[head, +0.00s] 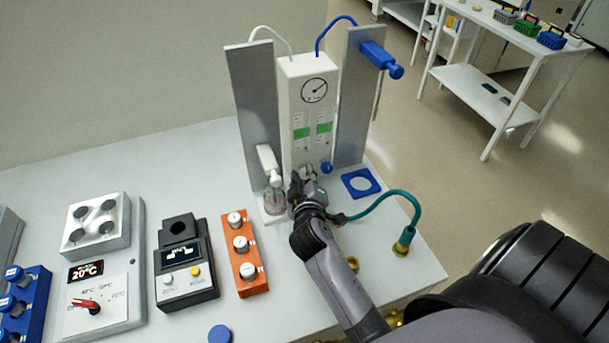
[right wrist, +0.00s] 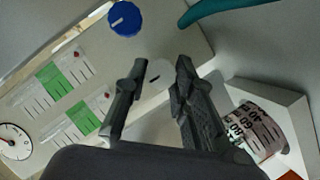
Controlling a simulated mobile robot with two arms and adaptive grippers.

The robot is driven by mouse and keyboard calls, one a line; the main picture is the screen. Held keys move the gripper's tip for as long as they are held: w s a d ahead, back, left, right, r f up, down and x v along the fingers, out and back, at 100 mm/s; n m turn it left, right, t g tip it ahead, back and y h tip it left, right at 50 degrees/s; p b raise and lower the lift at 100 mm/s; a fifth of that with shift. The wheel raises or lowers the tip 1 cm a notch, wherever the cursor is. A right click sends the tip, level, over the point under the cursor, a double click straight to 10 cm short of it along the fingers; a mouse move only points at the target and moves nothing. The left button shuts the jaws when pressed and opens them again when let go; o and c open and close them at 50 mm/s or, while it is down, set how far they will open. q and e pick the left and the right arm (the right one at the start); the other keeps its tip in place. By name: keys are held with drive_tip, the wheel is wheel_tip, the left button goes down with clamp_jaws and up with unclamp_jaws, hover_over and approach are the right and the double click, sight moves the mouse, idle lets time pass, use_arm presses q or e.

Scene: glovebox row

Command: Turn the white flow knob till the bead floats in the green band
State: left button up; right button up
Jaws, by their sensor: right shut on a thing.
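The white flow knob (right wrist: 156,76) sits on the flow panel between the two fingers of my right gripper (right wrist: 160,72); its face carries a dark line. My right gripper (head: 304,181) is shut on it at the panel's foot in the head view, hiding most of it. The panel (head: 296,88) has two scales with green bands. In the right wrist view, the scale in line with the white knob has a green band (right wrist: 85,119) and a small red bead (right wrist: 107,95) at its knob end, outside the band. My left gripper is not in view.
A blue knob (right wrist: 125,18) is beside the white one. A teal hose (head: 385,198) curves at right. An orange block (head: 243,252) and a blue square ring (head: 361,182) lie nearby.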

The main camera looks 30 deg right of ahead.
clamp_jaws()
